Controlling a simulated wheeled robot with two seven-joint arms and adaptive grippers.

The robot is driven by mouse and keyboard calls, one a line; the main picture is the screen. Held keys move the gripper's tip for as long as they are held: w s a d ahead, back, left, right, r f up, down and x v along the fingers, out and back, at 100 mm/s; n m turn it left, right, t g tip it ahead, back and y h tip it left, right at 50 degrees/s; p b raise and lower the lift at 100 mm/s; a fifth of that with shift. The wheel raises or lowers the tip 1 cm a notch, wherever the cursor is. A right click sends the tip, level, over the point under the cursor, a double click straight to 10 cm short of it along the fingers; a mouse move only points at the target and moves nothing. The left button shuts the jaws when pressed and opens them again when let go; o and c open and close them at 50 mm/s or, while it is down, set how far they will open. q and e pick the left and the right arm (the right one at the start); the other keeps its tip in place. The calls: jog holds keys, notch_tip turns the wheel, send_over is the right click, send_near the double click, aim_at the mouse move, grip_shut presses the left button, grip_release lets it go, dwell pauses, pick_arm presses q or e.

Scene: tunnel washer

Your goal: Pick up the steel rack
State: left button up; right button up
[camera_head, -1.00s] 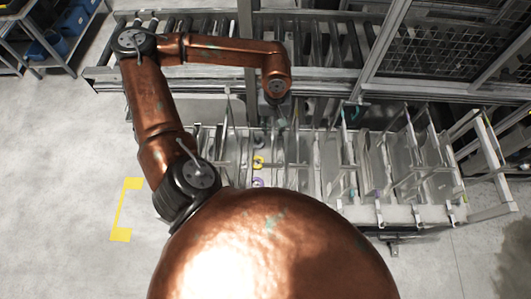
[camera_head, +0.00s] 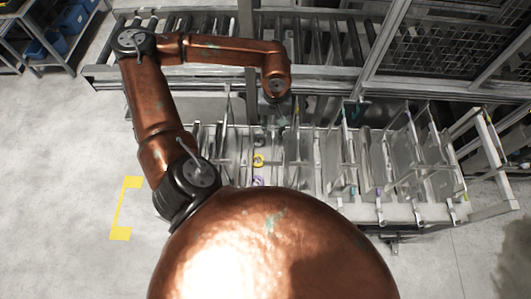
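Several grey steel racks (camera_head: 400,165) stand upright side by side in a long, light metal trolley (camera_head: 400,213) at the middle right. I cannot tell which one the task means. My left arm reaches in from the left and bends down over the trolley's left half. My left gripper (camera_head: 279,112) hangs at its end, small and dark against the racks and partly hidden by its own wrist. I cannot see whether its fingers are apart or whether it touches a rack. My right gripper is not in view.
A roller conveyor (camera_head: 200,22) runs along the back. A mesh guard (camera_head: 450,45) stands at the back right. Yellow and purple round pieces (camera_head: 258,160) show in the trolley. A shelf with blue bins (camera_head: 45,45) is at the upper left. The floor at left is clear.

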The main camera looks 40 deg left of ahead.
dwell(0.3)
pick_arm(q)
grip_shut()
dwell(0.8)
